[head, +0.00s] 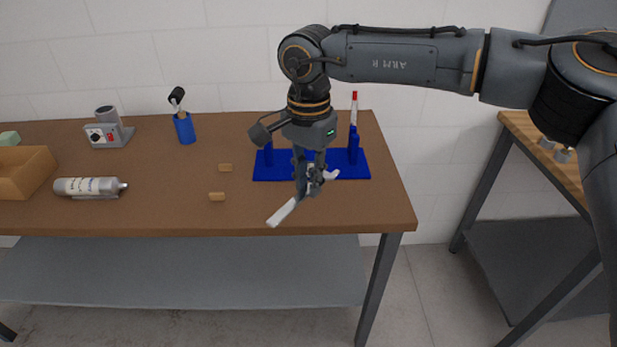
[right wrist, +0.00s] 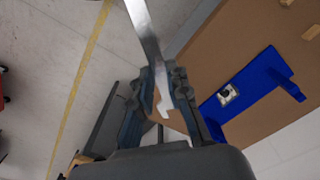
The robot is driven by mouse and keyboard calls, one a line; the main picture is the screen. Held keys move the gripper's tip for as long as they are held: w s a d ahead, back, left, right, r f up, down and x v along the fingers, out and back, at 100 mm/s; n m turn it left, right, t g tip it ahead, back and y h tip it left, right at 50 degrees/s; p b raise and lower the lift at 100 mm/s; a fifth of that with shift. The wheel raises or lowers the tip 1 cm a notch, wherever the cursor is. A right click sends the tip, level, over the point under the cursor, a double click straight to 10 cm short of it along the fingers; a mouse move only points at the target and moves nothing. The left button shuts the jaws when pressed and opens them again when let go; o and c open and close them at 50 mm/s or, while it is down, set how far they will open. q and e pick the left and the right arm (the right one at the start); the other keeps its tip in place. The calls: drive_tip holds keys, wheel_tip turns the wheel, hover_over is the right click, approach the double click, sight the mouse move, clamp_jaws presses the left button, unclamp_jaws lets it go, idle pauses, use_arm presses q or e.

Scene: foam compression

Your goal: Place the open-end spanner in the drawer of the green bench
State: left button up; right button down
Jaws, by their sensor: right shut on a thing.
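My right gripper (head: 309,184) is shut on the open-end spanner (head: 283,212), which is pale and shiny. In the right wrist view the spanner (right wrist: 143,28) runs up from between the fingers of the gripper (right wrist: 162,88). I see no green bench and no drawer in either view. My left gripper is not in view.
The brown bench (head: 150,205) carries a blue rack (head: 355,165), two small wooden blocks (head: 217,197), a blue cup (head: 185,128), a silver cylinder (head: 88,186), a grey device (head: 106,128) and an open box (head: 22,176). Another wooden-topped table (head: 535,140) stands right, across a floor gap.

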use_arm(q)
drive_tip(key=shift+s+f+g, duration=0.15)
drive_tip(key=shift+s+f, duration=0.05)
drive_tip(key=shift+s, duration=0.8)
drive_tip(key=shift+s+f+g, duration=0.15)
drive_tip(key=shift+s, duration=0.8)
